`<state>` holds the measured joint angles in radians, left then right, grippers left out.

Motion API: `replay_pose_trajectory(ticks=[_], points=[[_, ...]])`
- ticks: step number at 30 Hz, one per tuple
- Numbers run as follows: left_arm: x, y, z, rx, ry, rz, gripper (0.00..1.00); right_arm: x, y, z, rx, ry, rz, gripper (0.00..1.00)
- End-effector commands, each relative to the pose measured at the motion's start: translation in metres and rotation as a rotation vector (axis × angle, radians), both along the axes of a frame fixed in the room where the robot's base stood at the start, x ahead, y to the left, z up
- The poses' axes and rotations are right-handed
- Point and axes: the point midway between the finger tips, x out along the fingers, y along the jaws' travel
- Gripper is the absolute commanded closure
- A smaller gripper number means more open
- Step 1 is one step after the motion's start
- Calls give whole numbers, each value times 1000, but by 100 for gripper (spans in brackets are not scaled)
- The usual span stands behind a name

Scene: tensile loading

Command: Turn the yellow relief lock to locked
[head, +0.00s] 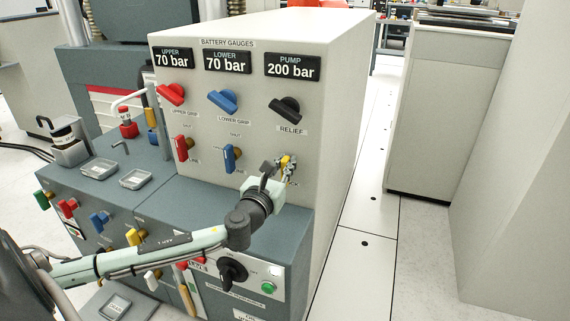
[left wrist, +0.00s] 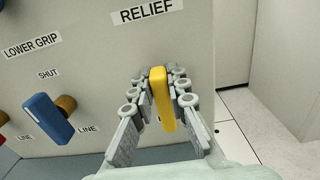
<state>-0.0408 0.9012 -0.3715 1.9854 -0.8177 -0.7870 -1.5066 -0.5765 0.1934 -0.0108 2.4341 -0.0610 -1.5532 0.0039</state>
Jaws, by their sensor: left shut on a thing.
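The yellow relief lock (left wrist: 161,98) is a yellow lever on the front of the pale cabinet, below the black relief knob (head: 285,109) and its RELIEF label. In the left wrist view the lever stands nearly upright, tilted slightly. My left gripper (left wrist: 158,100) has a finger on each side of it and is shut on it. In the head view the lock (head: 285,161) shows only as a small yellow patch, mostly hidden by my left gripper (head: 279,168). The lock's own position label is hidden. My right gripper is not in view.
A blue lever (head: 230,158) and a red lever (head: 183,149) sit left of the lock on the same panel. Red (head: 172,94) and blue (head: 223,101) knobs are above them. The grey console (head: 185,205) juts out below. Open floor (head: 365,240) lies to the right.

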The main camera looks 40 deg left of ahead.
Motion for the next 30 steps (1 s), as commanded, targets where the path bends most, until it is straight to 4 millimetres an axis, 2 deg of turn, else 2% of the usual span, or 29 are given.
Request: replay_pose_trajectory(ticks=[11,22,30], points=[[-1,3,-1,-104,-24,1,100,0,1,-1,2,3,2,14],[-3,10,-3,-413,-99,2,100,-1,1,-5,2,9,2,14],[-4,16,-7,-665,-160,3,100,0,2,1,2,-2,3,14]])
